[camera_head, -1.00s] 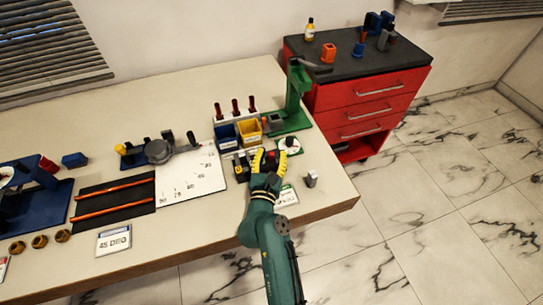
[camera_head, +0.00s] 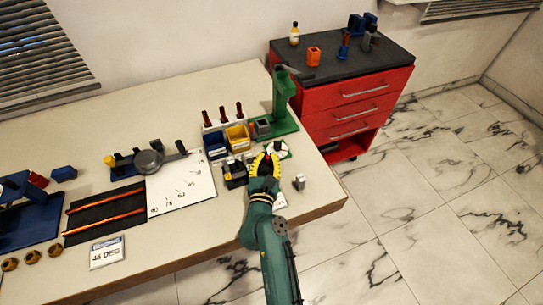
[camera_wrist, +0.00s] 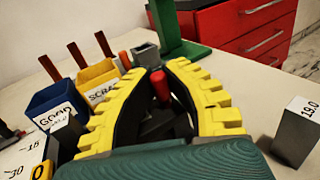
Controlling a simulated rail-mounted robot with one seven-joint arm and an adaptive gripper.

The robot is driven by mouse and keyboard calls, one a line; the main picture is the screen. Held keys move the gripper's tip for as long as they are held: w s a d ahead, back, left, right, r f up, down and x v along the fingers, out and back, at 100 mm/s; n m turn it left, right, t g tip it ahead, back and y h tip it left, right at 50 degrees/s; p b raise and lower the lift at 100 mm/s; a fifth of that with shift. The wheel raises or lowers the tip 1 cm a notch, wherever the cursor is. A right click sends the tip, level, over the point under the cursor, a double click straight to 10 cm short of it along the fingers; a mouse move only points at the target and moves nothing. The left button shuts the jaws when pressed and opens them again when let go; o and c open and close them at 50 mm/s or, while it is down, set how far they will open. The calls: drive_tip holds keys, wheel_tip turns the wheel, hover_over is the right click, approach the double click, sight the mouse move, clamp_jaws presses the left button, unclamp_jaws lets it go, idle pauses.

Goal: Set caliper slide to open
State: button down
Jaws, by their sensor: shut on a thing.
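A dark caliper fixture (camera_head: 234,174) sits near the right end of the table, directly left of my gripper (camera_head: 266,159). My gripper's yellow ribbed fingers are closed in around a dark part with a red tip, which fits the caliper slide; the head view mostly hides it. In the wrist view, my gripper (camera_wrist: 160,75) has this dark part (camera_wrist: 163,124) and its red tip (camera_wrist: 160,86) between the fingers. The exact contact is hidden by the fingers, and I cannot read the slide's position.
A blue bin (camera_head: 216,146) and yellow bin (camera_head: 237,138) stand behind the fixture, beside a green stand (camera_head: 284,100). A grey block (camera_head: 299,182) stands to the right, near the table edge.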

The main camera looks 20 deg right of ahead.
drive_tip(key=c, duration=1)
unclamp_jaws()
drive_tip(key=shift+d, duration=0.25)
drive_tip(key=shift+c, duration=0.2)
drive_tip(key=shift+s+a, duration=0.1)
drive_tip(key=shift+s, duration=0.05)
drive_tip(key=v, duration=1.2)
